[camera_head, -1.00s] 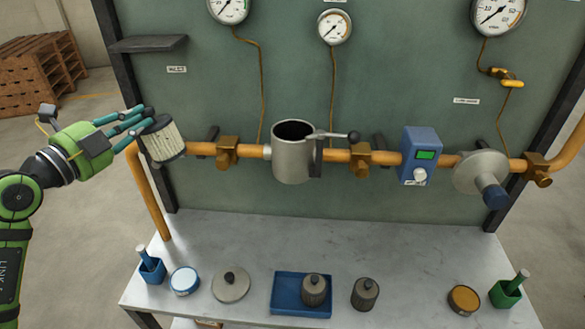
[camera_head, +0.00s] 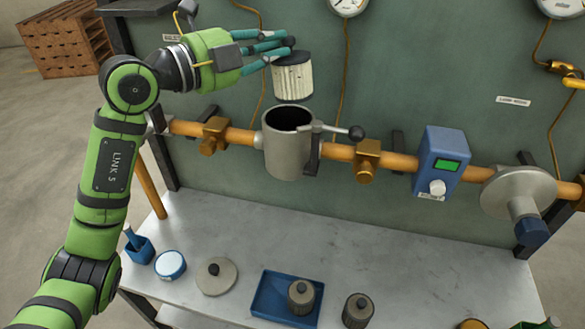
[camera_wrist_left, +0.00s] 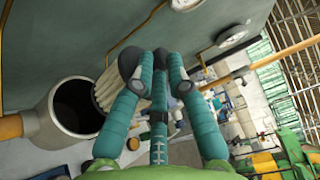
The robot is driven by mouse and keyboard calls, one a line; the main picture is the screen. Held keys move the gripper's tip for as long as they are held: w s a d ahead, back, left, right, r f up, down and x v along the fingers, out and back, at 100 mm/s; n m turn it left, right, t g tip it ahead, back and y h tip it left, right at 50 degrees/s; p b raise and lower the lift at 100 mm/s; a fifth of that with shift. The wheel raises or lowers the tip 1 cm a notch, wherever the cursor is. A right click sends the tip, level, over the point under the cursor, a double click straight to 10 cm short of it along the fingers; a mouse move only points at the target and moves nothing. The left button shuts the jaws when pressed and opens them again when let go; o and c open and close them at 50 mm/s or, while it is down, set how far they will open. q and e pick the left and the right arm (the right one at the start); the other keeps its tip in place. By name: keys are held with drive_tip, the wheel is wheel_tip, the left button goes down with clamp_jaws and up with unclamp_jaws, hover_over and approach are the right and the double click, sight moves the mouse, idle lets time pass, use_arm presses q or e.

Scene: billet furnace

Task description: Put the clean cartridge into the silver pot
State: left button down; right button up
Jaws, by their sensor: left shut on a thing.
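The clean cartridge (camera_head: 293,80) is a pale pleated cylinder with a dark top cap. My left gripper (camera_head: 287,48) is shut on its top and holds it upright above the silver pot (camera_head: 287,150). The pot is open at the top, with a dark inside, and sits on the orange pipe. The cartridge's lower end is a little above the pot's back rim in the head view. In the left wrist view the fingers (camera_wrist_left: 160,75) hide most of the cartridge (camera_wrist_left: 106,90), and the pot's open mouth (camera_wrist_left: 78,105) shows to its left. My right gripper is in neither view.
A lever with a black knob (camera_head: 356,132) sticks out right of the pot. A blue box (camera_head: 442,162) is on the pipe. On the table (camera_head: 215,225) are a blue tray (camera_head: 262,300), a round lid (camera_head: 216,277), dark canisters (camera_head: 358,310) and a blue-rimmed tin (camera_head: 170,265).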

use_arm(q)
drive_tip(key=shift+m+y, duration=0.3)
drive_tip(key=shift+m, duration=0.4)
drive_tip(key=shift+w+f+b, duration=0.1)
drive_tip(key=shift+f+b, duration=0.6)
drive_tip(key=shift+f, duration=5)
drive_tip(key=c, duration=1.2)
unclamp_jaws()
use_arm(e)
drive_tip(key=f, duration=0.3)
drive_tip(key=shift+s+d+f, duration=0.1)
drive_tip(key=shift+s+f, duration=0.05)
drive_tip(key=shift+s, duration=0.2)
use_arm(q)
drive_tip(key=b+v, duration=0.1)
drive_tip(key=v, duration=0.3)
drive_tip(key=b+v, duration=0.1)
drive_tip(key=v, duration=0.3)
drive_tip(key=r+b+v, duration=0.1)
drive_tip(key=v, duration=0.3)
drive_tip(key=shift+b, duration=0.35)
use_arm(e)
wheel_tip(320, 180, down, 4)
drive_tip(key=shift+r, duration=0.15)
